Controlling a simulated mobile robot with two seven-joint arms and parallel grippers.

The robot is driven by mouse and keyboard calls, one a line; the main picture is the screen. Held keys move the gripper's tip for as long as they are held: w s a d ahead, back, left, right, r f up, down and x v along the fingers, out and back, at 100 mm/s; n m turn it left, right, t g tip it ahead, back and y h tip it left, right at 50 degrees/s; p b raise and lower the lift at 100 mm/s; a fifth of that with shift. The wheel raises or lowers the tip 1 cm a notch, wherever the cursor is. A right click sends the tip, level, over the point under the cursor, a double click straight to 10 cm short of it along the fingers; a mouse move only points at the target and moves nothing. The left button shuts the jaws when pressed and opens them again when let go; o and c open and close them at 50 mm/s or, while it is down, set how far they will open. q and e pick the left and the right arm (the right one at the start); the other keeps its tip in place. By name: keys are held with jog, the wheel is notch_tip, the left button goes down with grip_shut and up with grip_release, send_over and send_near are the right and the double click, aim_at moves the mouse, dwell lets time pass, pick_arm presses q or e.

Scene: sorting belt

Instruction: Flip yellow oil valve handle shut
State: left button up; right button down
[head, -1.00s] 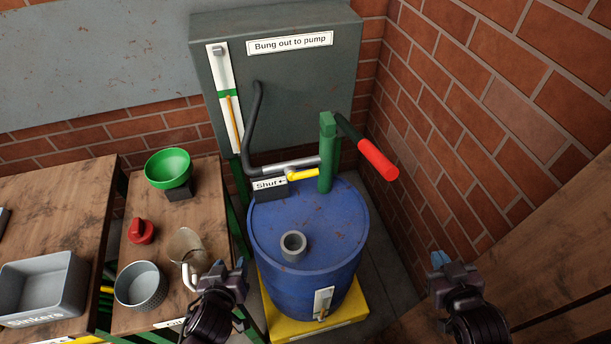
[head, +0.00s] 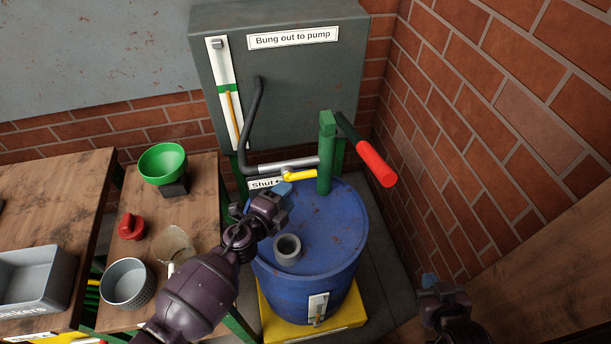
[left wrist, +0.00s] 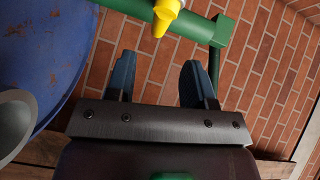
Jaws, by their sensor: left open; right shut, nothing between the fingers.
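The yellow valve handle (head: 300,175) sits on the grey pipe (head: 268,168) that runs to the green pump (head: 326,155) above the blue drum. It points right toward the pump, nearly along the pipe. A white "Shut" label (head: 262,184) is to its lower left, partly hidden by my arm. My left gripper (head: 283,189) is open and empty, just below the handle in the head view. In the left wrist view the yellow handle (left wrist: 165,14) shows beyond the gap between the open fingers (left wrist: 158,78), apart from them. My right gripper (head: 430,281) is shut and empty at lower right.
The blue drum (head: 315,235) has a grey bung collar (head: 287,249) on top, beside my left wrist. The red pump grip (head: 375,163) juts to the right.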

aim_at(303, 178)
pick_arm(q)
jog(key=b+x, duration=0.2)
jog(key=x, duration=0.7)
jog(key=shift+c, duration=0.4)
grip_shut()
